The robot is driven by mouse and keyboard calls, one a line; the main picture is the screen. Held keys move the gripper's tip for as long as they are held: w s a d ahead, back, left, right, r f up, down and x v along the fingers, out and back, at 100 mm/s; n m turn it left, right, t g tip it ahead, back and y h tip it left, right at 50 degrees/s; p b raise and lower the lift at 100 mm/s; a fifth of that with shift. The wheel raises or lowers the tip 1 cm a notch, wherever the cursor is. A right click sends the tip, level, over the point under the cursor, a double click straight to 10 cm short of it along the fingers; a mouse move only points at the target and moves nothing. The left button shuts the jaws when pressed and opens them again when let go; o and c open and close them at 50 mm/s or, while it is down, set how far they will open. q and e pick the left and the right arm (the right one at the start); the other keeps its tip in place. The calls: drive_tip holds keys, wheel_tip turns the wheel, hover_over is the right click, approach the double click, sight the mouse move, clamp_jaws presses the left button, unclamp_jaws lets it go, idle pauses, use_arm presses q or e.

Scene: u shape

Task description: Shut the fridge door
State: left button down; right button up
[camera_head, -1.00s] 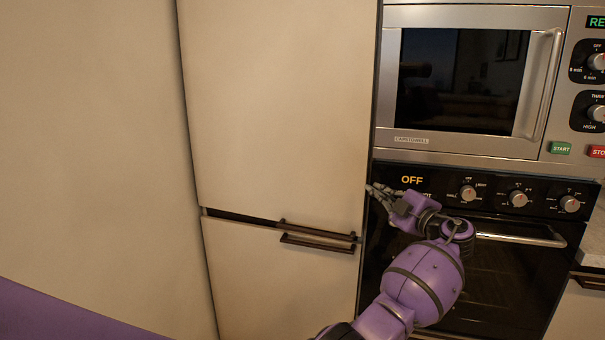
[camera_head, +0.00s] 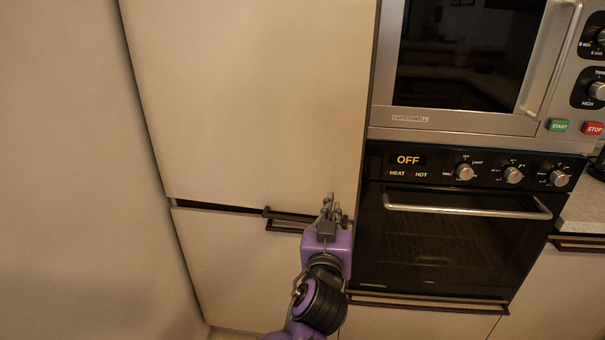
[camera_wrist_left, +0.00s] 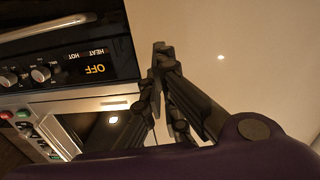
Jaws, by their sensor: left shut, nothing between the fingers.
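The fridge door (camera_head: 250,100) is the tall cream upper panel in the head view, with a dark bar handle (camera_head: 283,214) at its lower right edge. It looks flush or nearly flush with the cream lower panel (camera_head: 228,265); I cannot tell if a small gap is left. My left gripper (camera_head: 331,206) is shut and empty, in front of the door's lower right corner by the handle's right end. Its arm hides part of the lower panel. In the left wrist view its dark fingers (camera_wrist_left: 160,52) are together close to a cream panel; contact is unclear. My right gripper is not in view.
Right of the door are a steel microwave (camera_head: 460,119) and a black oven (camera_head: 450,240) with a bar handle (camera_head: 468,207). A cream wall or panel (camera_head: 70,150) stands at the left. A counter (camera_head: 583,211) is at the far right.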

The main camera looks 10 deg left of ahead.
sight(342, 174)
use_arm(q)
drive_tip(key=shift+m, duration=0.4)
drive_tip(key=w, duration=0.4)
drive_tip(key=w+d, duration=0.1)
drive_tip(key=w, duration=0.8)
drive_tip(key=shift+w+d+r, duration=0.1)
drive_tip(key=shift+d+r, duration=0.1)
drive_tip(key=shift+d, duration=0.15)
drive_tip(key=shift+w, duration=0.1)
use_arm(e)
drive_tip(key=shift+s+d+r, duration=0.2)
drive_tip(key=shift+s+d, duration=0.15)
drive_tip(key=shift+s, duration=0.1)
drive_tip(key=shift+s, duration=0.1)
